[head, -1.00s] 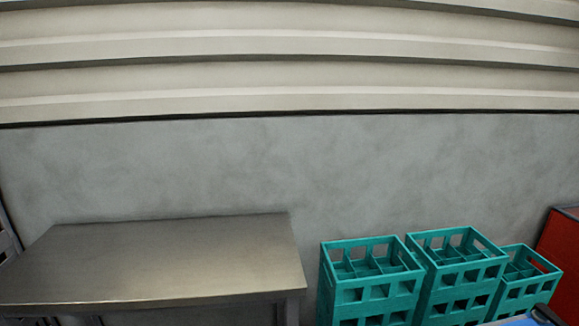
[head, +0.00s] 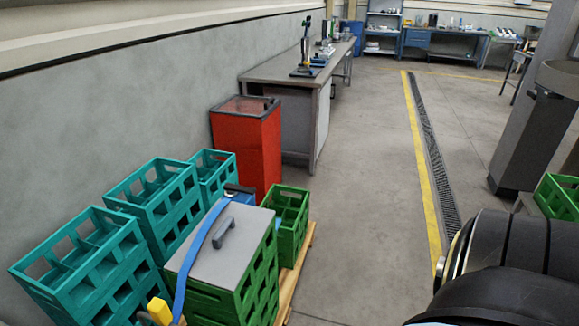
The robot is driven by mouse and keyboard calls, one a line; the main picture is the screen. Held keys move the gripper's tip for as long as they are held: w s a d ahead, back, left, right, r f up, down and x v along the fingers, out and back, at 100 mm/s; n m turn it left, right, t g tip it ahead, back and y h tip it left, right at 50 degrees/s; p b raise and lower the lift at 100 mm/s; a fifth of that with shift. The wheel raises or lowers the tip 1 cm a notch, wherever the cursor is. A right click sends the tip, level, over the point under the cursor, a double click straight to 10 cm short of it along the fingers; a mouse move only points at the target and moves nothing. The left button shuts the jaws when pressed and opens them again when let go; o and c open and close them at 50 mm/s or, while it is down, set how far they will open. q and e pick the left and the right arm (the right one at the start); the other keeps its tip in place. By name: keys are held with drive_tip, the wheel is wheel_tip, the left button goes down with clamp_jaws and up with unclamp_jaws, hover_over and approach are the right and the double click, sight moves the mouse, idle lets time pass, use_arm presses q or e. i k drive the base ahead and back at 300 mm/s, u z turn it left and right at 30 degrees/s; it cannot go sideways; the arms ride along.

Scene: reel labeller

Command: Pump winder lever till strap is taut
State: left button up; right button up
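A blue strap (head: 200,240) runs over a grey lid (head: 204,257) with a dark handle (head: 223,233). The lid lies on a green crate (head: 258,285) at the bottom of the head view. The strap curves from a yellow piece (head: 159,310) at the near end to a blue and dark part (head: 238,192) at the far end. I cannot tell which of these is the winder or its lever, nor whether the strap is taut. Neither gripper shows.
Several teal crates (head: 85,262) stand along the wall at left. Another green crate (head: 289,204) is on a wooden pallet (head: 298,270). A red bin (head: 246,145) and a workbench (head: 285,70) stand beyond. The floor (head: 360,200) right of the pallet is clear.

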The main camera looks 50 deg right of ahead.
sight(232, 189)
drive_tip(key=z, duration=1.2)
drive_tip(key=k, duration=0.5)
drive_tip(key=z, duration=0.95)
drive_tip(key=i, duration=2.05)
drive_tip(key=u, duration=2.8)
